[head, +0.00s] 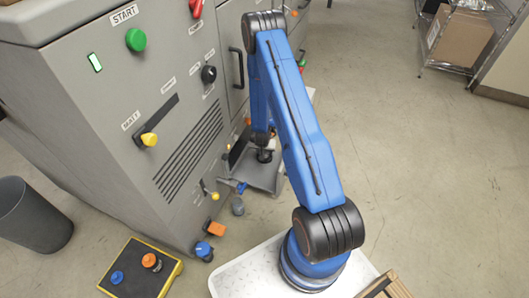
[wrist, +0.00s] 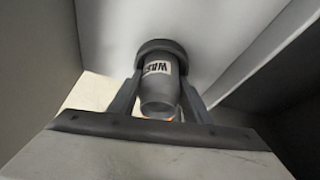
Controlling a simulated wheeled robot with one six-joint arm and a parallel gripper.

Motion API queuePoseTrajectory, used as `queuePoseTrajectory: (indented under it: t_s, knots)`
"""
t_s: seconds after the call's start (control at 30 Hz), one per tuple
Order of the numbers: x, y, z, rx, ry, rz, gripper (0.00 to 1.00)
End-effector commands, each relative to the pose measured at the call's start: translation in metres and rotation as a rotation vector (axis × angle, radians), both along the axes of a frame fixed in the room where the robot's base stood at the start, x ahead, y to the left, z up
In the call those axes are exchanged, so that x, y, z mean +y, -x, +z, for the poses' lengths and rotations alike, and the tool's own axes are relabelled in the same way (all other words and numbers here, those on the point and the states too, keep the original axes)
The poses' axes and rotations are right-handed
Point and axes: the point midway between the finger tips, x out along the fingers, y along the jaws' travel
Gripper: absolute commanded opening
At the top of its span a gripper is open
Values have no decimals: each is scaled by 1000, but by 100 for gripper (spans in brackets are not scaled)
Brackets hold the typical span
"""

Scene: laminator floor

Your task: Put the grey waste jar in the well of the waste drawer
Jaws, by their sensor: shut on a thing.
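The grey waste jar (wrist: 158,92) is between my gripper's two fingers in the wrist view, with part of a white label and a wider dark rim showing. My gripper (wrist: 160,84) is shut on it. In the head view my gripper (head: 264,153) is low, over the pulled-out waste drawer (head: 268,178) at the machine's lower right. Grey panels surround the jar closely in the wrist view. The well is not clearly visible, and I cannot tell whether the jar touches the drawer floor.
The grey machine (head: 150,110) fills the left, with a green start button (head: 136,39) and a yellow knob (head: 149,139). A dark bin (head: 32,218) and a yellow-edged pedal board (head: 140,272) stand on the floor. Open floor lies right; a shelf with a cardboard box (head: 460,38) is at the back.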

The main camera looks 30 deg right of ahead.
Motion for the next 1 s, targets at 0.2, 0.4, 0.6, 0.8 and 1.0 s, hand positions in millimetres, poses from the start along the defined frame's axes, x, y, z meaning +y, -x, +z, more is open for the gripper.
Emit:
queuePoseTrajectory:
  t_s: [0.2,0.4,0.6,0.8,1.0]
  knots:
    - [0,0,-6,1,-1,-1,20]
    - [0,1,-12,3,-1,-2,49]
    - [-1,2,-12,4,-1,-3,62]
    - [0,3,2,4,-2,-2,62]
    - [9,10,33,1,-1,-1,63]
